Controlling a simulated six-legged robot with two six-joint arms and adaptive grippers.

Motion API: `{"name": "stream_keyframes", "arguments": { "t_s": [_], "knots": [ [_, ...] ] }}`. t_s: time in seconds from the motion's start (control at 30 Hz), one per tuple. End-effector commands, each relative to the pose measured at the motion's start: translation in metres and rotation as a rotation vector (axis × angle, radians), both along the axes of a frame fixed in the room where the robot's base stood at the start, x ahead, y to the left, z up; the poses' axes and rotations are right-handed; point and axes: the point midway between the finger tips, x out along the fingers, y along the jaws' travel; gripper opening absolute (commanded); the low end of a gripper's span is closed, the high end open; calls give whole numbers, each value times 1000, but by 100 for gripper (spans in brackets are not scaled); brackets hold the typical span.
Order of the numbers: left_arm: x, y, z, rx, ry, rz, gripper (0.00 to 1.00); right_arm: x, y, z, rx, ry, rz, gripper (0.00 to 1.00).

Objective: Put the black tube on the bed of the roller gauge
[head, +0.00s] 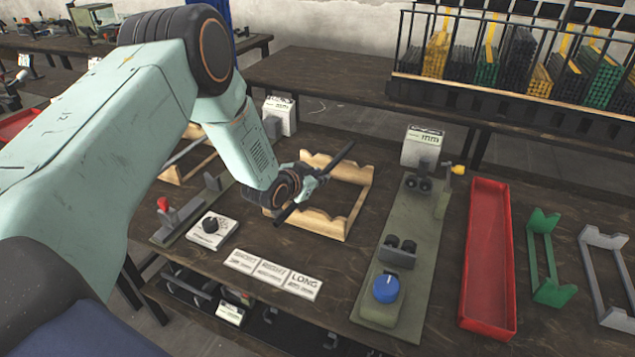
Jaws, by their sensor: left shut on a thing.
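My left gripper (311,185) is shut on the black tube (340,157), gripping it near the middle. The tube is tilted, its far end up and right, over the wooden cradle (333,234); whether it touches the cradle I cannot tell. The roller gauge (412,218) stands to the right of the gripper. It is a long grey-green plate with black roller pairs at two places, a blue knob (386,288) at the near end and a white mm display (422,146) at the far end. No tube lies on its rollers. My right gripper is out of view.
A red tray (487,255), a green cradle (545,258) and a grey cradle (605,270) stand right of the gauge. Label cards (272,272) and a dial box (212,230) lie nearer left. A rack (510,85) of coloured tubes stands behind.

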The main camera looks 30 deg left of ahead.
Motion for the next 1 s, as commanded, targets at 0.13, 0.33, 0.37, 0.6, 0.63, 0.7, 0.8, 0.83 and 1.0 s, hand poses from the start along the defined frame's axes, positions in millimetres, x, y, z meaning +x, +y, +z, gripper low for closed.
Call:
{"name": "stream_keyframes", "arguments": {
  "t_s": [0.13,0.33,0.37,0.6,0.63,0.7,0.8,0.83,1.0],
  "knots": [
    [0,0,-13,1,0,0,0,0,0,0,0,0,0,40],
    [-2,0,-17,0,8,-2,0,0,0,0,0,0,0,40],
    [-3,-1,-18,1,11,-2,20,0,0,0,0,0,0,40],
    [-1,0,-15,1,6,-2,40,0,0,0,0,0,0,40],
    [-1,0,-15,0,4,-1,42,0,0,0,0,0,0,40],
    [-1,0,-14,0,3,-1,42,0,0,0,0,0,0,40],
    [0,0,-14,0,1,-1,42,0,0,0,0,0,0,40],
    [0,0,-14,0,1,-1,42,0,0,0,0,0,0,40],
    [0,0,-17,0,0,0,42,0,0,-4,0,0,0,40]
  ]
}}
